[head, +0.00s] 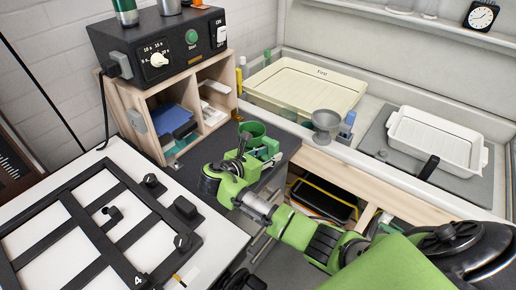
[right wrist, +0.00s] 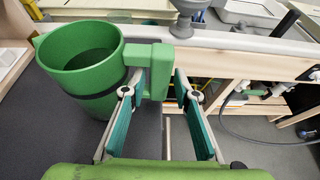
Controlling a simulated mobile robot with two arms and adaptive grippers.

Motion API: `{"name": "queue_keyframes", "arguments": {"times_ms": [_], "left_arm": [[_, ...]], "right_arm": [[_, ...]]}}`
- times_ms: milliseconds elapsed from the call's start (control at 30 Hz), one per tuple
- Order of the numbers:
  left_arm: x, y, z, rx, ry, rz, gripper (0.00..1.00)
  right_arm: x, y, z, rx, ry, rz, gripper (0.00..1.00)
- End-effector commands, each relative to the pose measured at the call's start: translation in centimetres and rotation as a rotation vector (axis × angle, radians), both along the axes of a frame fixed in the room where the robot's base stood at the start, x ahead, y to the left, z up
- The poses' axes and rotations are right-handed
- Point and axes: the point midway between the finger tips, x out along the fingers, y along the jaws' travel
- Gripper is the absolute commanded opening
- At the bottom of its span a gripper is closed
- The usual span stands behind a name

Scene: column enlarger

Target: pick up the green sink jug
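The green jug (right wrist: 80,62) stands upright on the dark grey counter, with a dark band around it and its blocky handle (right wrist: 158,75) pointing right in the right wrist view. In the head view the jug (head: 252,130) is partly hidden behind my right gripper (head: 262,152). My right gripper (right wrist: 160,85) is open, its two teal-padded fingers apart. The handle shows between the fingertips, close to the left finger; I cannot tell if they touch.
A wooden shelf unit (head: 158,132) under a black timer box (head: 160,45) stands behind left of the jug. A cream tray (head: 305,88), grey goblet (head: 325,122) and white tray (head: 435,138) are in the sink area. A black-framed easel (head: 90,225) lies at left.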

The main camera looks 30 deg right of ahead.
Motion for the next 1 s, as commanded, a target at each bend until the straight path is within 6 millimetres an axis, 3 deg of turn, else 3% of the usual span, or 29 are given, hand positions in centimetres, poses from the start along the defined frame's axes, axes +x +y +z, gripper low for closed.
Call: {"name": "queue_keyframes", "arguments": {"times_ms": [167,433,567,1000], "left_arm": [[0.0,-0.1,0.7,-0.001,0.000,0.000,0.40],[-1.1,-0.1,0.5,-0.001,0.016,0.001,0.40],[-1.3,-0.1,0.5,0.000,0.018,0.001,0.40],[-1.2,-0.1,0.4,0.000,0.018,0.002,0.40]], "right_arm": [[0.7,-1.9,-0.7,0.000,0.001,-0.001,0.28],[0.8,-2.1,-0.9,0.001,0.000,0.000,0.28],[0.8,-2.1,-0.9,0.001,0.000,0.000,0.00],[0.9,-2.1,-0.5,-0.001,-0.005,0.000,0.00]]}}
